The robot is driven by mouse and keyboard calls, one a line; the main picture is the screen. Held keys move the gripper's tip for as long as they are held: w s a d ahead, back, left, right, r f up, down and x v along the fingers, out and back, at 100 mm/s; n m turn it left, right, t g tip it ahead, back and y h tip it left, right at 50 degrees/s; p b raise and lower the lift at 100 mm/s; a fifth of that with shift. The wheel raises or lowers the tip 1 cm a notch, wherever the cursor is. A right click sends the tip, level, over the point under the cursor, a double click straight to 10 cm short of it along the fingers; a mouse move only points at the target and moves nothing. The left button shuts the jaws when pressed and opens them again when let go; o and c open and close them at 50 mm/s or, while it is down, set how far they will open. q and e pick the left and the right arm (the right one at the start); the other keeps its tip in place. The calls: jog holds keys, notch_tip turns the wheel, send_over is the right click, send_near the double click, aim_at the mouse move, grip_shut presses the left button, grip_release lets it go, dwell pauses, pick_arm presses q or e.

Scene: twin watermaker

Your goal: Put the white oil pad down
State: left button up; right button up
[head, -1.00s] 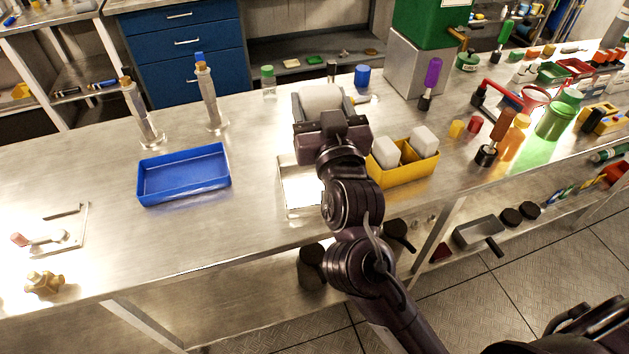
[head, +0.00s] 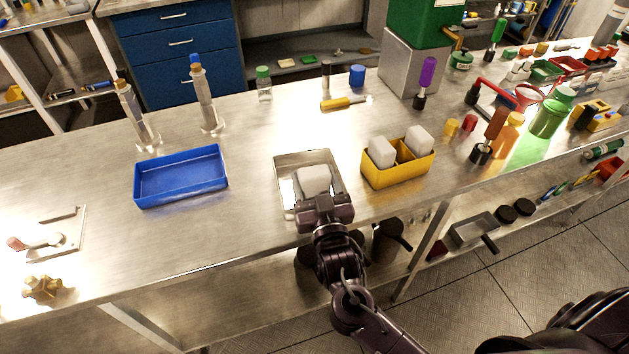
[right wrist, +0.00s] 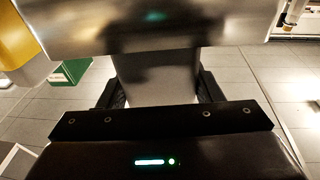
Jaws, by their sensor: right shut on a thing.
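The white oil pad (head: 314,179) is over the shallow metal tray (head: 290,161) in the head view. My right gripper (head: 318,197) is shut on the pad from the front side. In the right wrist view the pad (right wrist: 155,80) shows greyish between the two fingers of my right gripper (right wrist: 157,90). The tray's metal wall (right wrist: 150,25) crosses the top of that view. I cannot tell whether the pad touches the tray floor. My left gripper is not in view.
A yellow bin (head: 400,178) with two white pads stands just right of the tray. A blue tray (head: 182,176) is to the left. A yellow-handled tool (head: 343,103) lies behind. The bench between the blue and metal trays is clear.

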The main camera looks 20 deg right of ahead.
jog(key=shift+f, duration=0.45)
jog(key=shift+f, duration=0.1)
jog(key=o, duration=0.9)
jog(key=shift+o, duration=0.2)
